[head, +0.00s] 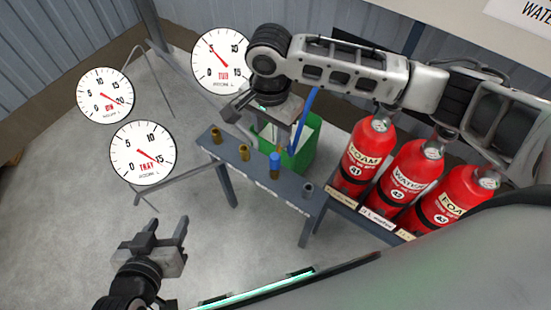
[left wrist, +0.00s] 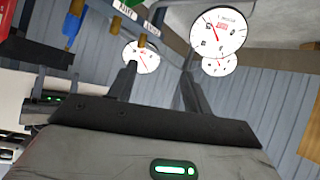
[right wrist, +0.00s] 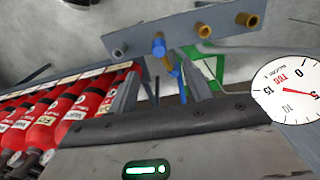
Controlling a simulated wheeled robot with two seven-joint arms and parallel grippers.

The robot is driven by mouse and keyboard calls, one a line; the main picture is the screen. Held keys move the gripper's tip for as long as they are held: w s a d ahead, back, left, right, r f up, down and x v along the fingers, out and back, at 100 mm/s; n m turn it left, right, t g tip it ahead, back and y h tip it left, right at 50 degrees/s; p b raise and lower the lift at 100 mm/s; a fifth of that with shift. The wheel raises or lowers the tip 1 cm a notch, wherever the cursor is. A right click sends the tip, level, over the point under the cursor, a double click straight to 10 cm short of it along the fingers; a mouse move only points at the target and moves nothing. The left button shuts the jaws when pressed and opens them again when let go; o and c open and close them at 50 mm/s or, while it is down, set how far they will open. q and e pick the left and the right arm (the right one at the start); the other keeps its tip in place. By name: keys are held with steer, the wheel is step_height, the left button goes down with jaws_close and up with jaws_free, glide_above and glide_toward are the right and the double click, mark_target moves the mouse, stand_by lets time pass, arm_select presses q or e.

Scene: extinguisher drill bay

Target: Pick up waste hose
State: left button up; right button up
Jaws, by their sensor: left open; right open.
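A blue hose (head: 304,120) runs down beside my right gripper (head: 264,118) to a green-sided container; which hose is the waste hose I cannot read. A blue fitting (head: 275,165) stands on the grey rack bar (head: 238,172); it also shows in the right wrist view (right wrist: 158,46). There, blue hose (right wrist: 174,68) shows between the open, empty fingers of my right gripper (right wrist: 172,82), apparently beyond them. My left gripper (head: 166,226) is open and empty above the floor, left of the rack; its fingers also show in the left wrist view (left wrist: 158,82).
The rack bar also carries brass fittings (head: 244,152) and a grey one (head: 307,190). The green container (head: 303,158) stands behind it. Red extinguishers (head: 410,175) stand at right. Three round dials, one marked TRAY (head: 143,152), stand at left.

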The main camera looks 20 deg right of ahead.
mark_target(275, 156)
step_height(275, 156, down, 8)
steer(key=shift+f+b, duration=0.1)
steer(key=shift+b, duration=0.5)
steer(key=f, duration=0.3)
steer(key=f+b, duration=0.1)
steer(key=f, duration=0.1)
steer(key=shift+d, duration=0.35)
steer(key=c, duration=1.1)
